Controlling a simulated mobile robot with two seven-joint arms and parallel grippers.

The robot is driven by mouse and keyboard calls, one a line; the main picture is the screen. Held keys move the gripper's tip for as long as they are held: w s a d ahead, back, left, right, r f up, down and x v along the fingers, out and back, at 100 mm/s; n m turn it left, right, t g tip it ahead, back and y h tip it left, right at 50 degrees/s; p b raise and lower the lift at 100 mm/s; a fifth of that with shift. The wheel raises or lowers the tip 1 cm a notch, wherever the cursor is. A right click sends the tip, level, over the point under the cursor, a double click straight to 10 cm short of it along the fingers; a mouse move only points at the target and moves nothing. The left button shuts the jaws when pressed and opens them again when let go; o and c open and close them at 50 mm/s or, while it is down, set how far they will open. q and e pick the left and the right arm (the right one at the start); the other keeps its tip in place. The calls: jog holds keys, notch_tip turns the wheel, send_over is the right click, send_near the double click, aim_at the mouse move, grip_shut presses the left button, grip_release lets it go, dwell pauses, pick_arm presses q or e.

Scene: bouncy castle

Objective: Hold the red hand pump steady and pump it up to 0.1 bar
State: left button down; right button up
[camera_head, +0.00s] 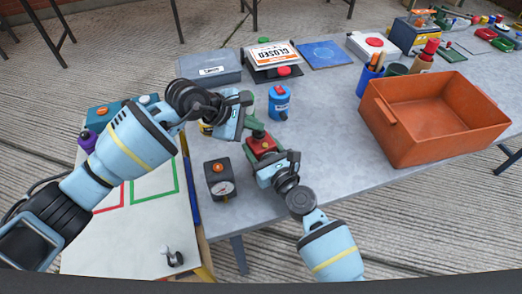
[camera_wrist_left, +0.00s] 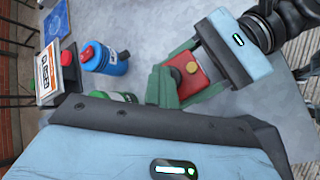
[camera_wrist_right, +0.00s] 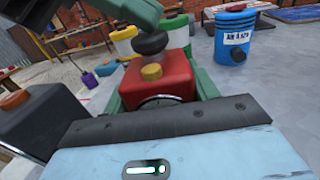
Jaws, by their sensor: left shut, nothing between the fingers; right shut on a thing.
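The red hand pump (camera_head: 262,145) stands near the front edge of the grey table, with a dark knob (camera_wrist_right: 150,42) and a yellow cap (camera_wrist_right: 151,72). My right gripper (camera_head: 264,158) is shut around the pump's red body, one green finger on each side; this also shows in the left wrist view (camera_wrist_left: 190,76). My left gripper (camera_head: 251,122) is shut and empty, just above and behind the pump near its knob. Whether it touches the knob I cannot tell. A dark gauge box (camera_head: 219,178) with an orange knob and white dial stands left of the pump; the reading is too small.
A blue canister (camera_head: 279,103) stands behind the pump, with yellow (camera_wrist_right: 124,42) and green (camera_wrist_right: 176,32) ones close by. An orange crate (camera_head: 435,118) and a pen cup (camera_head: 370,80) are on the right. A closed sign (camera_head: 271,55) is at the back. The table's front middle is clear.

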aim_at(252, 136)
pick_arm(q)
jog(key=shift+s+a+f, duration=0.1)
jog(key=shift+a+f, duration=0.05)
jog(key=shift+f, duration=0.3)
jog(key=shift+s+a+f, duration=0.1)
jog(key=shift+f, duration=0.3)
pick_arm(e)
jog(key=shift+a+r, duration=0.1)
pick_arm(q)
jog(key=shift+s+a+f, duration=0.1)
jog(key=shift+f, duration=0.55)
pick_arm(e)
jog(key=shift+a, duration=0.1)
pick_arm(q)
jog(key=shift+a+f, duration=0.1)
jog(key=shift+f, duration=0.1)
jog(key=shift+r, duration=3.05)
pick_arm(e)
jog(key=shift+w+d, duration=0.1)
jog(key=shift+d, duration=0.1)
pick_arm(q)
jog(key=shift+d+r, duration=0.25)
jog(key=shift+r, duration=0.3)
pick_arm(e)
jog(key=o, duration=1.4)
